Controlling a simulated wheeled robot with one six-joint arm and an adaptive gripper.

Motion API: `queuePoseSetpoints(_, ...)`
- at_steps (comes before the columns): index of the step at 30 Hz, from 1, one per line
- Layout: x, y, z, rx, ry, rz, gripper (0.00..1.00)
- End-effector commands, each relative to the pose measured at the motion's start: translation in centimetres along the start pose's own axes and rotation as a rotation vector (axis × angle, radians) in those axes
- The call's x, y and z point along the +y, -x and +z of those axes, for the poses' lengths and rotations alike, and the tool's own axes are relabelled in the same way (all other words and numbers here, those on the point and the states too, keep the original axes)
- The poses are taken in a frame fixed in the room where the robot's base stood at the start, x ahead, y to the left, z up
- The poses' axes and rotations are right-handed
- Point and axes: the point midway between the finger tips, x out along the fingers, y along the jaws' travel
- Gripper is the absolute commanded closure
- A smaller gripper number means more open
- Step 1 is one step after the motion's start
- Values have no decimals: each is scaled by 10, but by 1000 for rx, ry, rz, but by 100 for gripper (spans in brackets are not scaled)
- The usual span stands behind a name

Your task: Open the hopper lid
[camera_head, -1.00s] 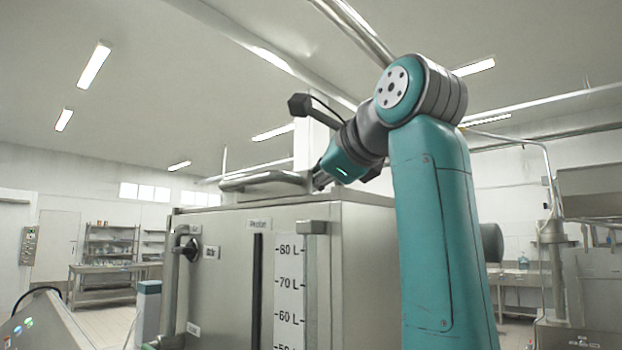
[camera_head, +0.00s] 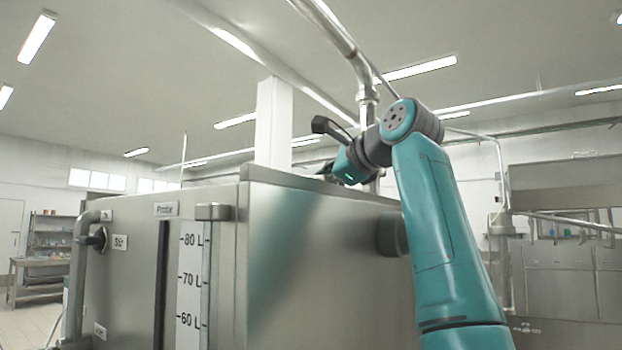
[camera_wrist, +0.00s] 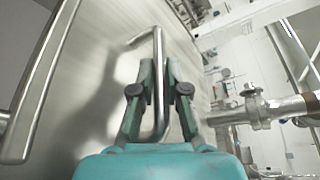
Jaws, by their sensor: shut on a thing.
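The hopper (camera_head: 205,240) is a tall steel tank with a level scale on its front. My gripper (camera_head: 326,170) is above and behind its top edge, partly hidden in the head view. In the wrist view, my gripper (camera_wrist: 158,78) is shut on a bent steel rod handle (camera_wrist: 158,45), with one finger on each side. The handle stands on a brushed steel panel (camera_wrist: 105,75), which looks to be the hopper lid. The head view does not clearly show the lid's angle.
A thicker steel bar (camera_wrist: 45,80) runs along the left of the wrist view. A pipe with a valve (camera_wrist: 255,106) is at its right. A vertical pipe (camera_head: 367,105) and a white column (camera_head: 273,125) rise behind the hopper. A shelf (camera_head: 50,240) stands far left.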

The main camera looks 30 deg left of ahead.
Motion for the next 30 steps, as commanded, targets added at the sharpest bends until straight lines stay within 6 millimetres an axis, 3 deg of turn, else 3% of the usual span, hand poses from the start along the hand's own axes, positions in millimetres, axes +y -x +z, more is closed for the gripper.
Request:
queuePoseSetpoints(17, -6, -4, -9, 2, -1, 1, 100)
queuePoseSetpoints(18, -6, -4, -9, 2, -1, 1, 76)
queuePoseSetpoints(20, -6, -4, -9, 1, -1, 1, 61)
queuePoseSetpoints(30, -6, -2, -9, 1, 0, 0, 61)
